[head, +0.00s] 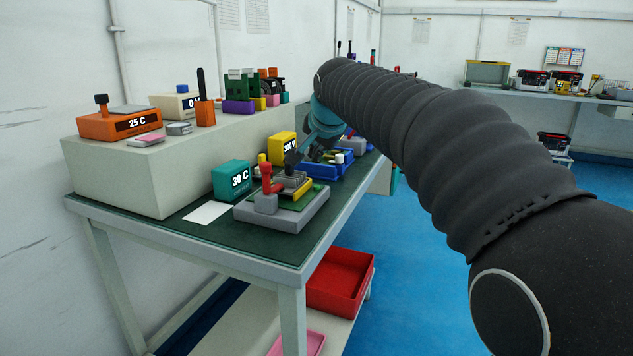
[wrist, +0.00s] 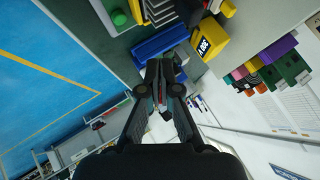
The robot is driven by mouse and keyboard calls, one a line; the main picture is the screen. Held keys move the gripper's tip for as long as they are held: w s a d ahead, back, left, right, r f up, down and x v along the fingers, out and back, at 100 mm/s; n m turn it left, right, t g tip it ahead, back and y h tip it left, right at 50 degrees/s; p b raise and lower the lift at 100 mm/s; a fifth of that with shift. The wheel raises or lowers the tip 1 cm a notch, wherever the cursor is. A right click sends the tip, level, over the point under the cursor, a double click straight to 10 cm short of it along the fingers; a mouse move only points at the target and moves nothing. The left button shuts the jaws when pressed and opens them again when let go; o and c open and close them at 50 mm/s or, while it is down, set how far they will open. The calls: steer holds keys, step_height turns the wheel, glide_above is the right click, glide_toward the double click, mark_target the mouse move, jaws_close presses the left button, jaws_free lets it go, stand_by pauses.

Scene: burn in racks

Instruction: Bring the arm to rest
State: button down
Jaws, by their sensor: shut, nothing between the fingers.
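My arm reaches out from the right of the head view over the green-topped bench (head: 225,232). My gripper (head: 303,158) is at the arm's far end, above the bench, partly hidden by my own wrist. In the wrist view my gripper (wrist: 160,70) has its dark fingers together at the tips, with nothing between them. A blue tray (head: 325,168) is on the bench near the gripper and also shows beyond the fingertips in the wrist view (wrist: 155,43). I cannot tell the exact gap between gripper and tray.
A grey fixture (head: 290,218) with a red lever (head: 266,178) stands at the bench's front. A teal 30 C block (head: 231,180) is beside it. A raised shelf (head: 150,178) holds several devices. A red bin (head: 340,280) is below. The blue floor (head: 395,290) is clear.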

steer(key=shift+r, duration=0.4)
steer(key=shift+s+d, duration=0.1)
